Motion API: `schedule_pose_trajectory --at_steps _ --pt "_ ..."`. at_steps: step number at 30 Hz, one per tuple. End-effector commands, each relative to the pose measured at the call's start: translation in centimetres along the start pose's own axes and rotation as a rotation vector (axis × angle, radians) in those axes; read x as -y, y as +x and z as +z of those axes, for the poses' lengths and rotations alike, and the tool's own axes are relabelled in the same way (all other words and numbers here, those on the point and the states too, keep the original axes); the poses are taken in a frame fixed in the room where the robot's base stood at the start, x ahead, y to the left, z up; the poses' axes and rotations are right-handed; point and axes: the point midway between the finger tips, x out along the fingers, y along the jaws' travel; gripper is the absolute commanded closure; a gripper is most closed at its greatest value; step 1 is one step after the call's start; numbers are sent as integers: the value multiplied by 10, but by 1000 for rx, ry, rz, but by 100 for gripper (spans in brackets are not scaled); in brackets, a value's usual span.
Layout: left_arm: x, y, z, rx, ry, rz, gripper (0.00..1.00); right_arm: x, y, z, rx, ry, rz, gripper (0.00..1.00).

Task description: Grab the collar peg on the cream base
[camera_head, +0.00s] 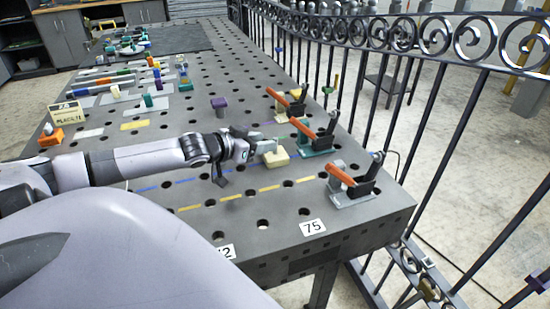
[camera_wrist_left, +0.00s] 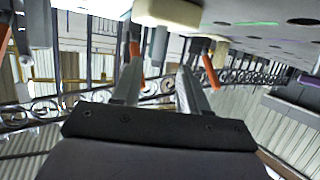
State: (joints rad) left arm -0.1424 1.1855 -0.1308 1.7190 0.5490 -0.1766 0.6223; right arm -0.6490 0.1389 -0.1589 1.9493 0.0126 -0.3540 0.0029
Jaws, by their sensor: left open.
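The cream base (camera_head: 276,159) is a small block on the perforated table, just beyond my left gripper. In the left wrist view, which is upside down, the cream base (camera_wrist_left: 168,12) shows at the top. A grey peg (camera_wrist_left: 158,45) extends from it between the lines of my fingers; its collar is not clear. My left gripper (camera_head: 266,147) reaches in from the left, low over the table, with its fingers beside the base. The left gripper (camera_wrist_left: 160,72) is open, with nothing seen clamped between its fingers. My right gripper is not in view.
Toggle clamps with orange handles (camera_head: 341,174) stand along the table's right side, close to the base. A purple-topped peg (camera_head: 219,104) stands behind the gripper. A metal scroll railing (camera_head: 400,35) runs along the right. The table's front (camera_head: 240,205) has open room.

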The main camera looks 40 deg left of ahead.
Motion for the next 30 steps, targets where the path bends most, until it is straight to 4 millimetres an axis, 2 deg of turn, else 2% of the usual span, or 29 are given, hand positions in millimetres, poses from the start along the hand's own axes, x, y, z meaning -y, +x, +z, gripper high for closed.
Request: schedule_pose_trajectory --at_steps 5,21,30 --pt "0 6 0 -1 -3 -1 56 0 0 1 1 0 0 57" --pt "-4 44 1 -2 -3 -1 56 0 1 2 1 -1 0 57" --pt "-5 52 2 1 0 0 56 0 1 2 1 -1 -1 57"
